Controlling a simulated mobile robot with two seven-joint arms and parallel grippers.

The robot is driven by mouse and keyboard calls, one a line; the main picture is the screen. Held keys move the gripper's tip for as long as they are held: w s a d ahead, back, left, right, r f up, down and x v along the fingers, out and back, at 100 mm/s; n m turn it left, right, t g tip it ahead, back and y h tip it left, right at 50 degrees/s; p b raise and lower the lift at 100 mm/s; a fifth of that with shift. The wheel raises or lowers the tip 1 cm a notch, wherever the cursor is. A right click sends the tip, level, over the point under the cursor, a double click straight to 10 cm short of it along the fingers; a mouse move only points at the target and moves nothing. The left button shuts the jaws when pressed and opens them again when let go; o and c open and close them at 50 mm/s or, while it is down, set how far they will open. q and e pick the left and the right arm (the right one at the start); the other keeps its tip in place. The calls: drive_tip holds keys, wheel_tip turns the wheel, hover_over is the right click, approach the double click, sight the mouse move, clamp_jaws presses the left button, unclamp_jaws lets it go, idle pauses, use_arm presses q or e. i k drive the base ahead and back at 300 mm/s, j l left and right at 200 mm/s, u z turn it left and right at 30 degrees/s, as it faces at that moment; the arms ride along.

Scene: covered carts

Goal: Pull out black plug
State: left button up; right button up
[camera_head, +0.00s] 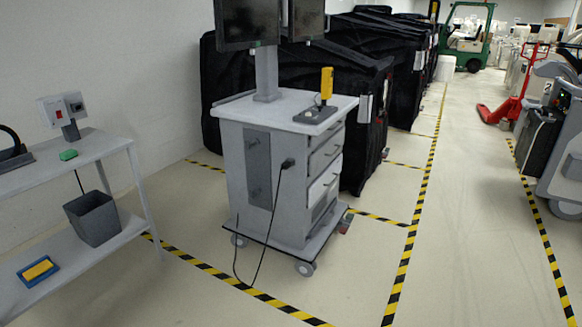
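A small black plug (287,163) sits on the side of the grey wheeled cart (232,170), near its front corner, and appears to be inserted there. A thin black cable (268,225) hangs from the plug down to the floor. It continues along the floor beside the cart's wheels. Neither of my grippers shows in the head view, so none is seen near the plug.
The cart carries monitors (248,22) and a yellow device (326,84). A shelf table (95,148) stands at left with a dark bin (93,218). Black covered carts (300,75) stand behind. A red pallet jack (505,105) is at right. Floor before the cart is clear.

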sight(286, 165)
drive_tip(key=i+j+z, duration=0.15)
drive_tip(key=z, duration=0.3)
drive_tip(key=i+j+z, duration=0.15)
drive_tip(key=z, duration=0.25)
drive_tip(key=i+j+z, duration=0.15)
drive_tip(key=j, duration=0.15)
drive_tip(key=j+z, duration=0.15)
drive_tip(key=j, duration=0.15)
drive_tip(key=i+j+z, duration=0.15)
drive_tip(key=j, duration=0.15)
drive_tip(key=i+j+z, duration=0.1)
drive_tip(key=j, duration=0.5)
drive_tip(key=i+j+z, duration=0.1)
drive_tip(key=j, duration=0.5)
drive_tip(key=i+j+z, duration=0.1)
drive_tip(key=j, duration=0.5)
drive_tip(key=i+j, duration=0.1)
drive_tip(key=j, duration=0.5)
drive_tip(key=i+j, duration=0.1)
drive_tip(key=j, duration=0.5)
drive_tip(key=i+j, duration=0.1)
drive_tip(key=j, duration=0.45)
drive_tip(key=i+j, duration=0.1)
drive_tip(key=j, duration=0.5)
